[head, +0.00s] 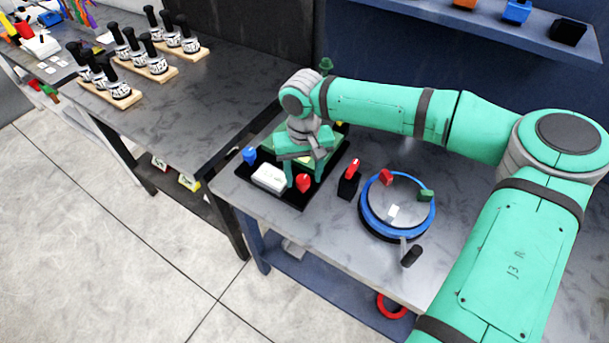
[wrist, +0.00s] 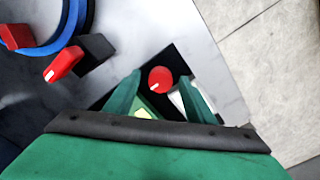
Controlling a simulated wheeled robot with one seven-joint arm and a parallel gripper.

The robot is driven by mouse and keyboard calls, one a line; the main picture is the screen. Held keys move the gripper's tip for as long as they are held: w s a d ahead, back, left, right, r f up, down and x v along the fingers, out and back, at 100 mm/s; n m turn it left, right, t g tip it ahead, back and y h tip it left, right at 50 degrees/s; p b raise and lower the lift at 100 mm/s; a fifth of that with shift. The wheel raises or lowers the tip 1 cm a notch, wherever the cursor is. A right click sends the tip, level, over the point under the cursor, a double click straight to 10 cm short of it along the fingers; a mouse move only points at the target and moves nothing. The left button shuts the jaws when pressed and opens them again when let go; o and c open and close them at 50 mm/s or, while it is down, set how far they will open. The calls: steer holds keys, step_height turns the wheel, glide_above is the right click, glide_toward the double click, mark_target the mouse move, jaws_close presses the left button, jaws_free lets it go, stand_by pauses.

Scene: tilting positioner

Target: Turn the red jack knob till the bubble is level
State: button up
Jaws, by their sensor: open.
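The red jack knob (head: 304,183) stands at the near corner of a black tray (head: 298,205). In the wrist view the round red knob (wrist: 160,79) shows a white pointer mark toward its lower left. My gripper (head: 304,177) points down over it, open. In the wrist view the gripper's (wrist: 160,78) two green fingers lie on either side of the knob, with gaps; I cannot tell how far above it they are. The white level block (head: 269,178) sits on the tray left of the knob. Its bubble is too small to read. My gripper partly hides the green plate (head: 327,160).
A blue knob (head: 249,156) stands at the tray's left corner. A red-handled switch on a black block (head: 348,186) stands close right of the tray. Further right is a blue-rimmed turntable (head: 370,224) with a crank (head: 411,257). A second table (head: 190,100) holds several black-handled pieces.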

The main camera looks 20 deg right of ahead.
steer(key=shift+w+f, duration=0.1)
steer(key=shift+f, duration=0.2)
steer(key=c, duration=1.1)
steer(key=shift+o, duration=0.2)
steer(key=n, duration=0.5)
steer(key=shift+n, duration=0.4)
steer(key=n, duration=0.5)
steer(key=shift+n, duration=0.4)
steer(key=o, duration=1.1)
steer(key=shift+c, duration=0.2)
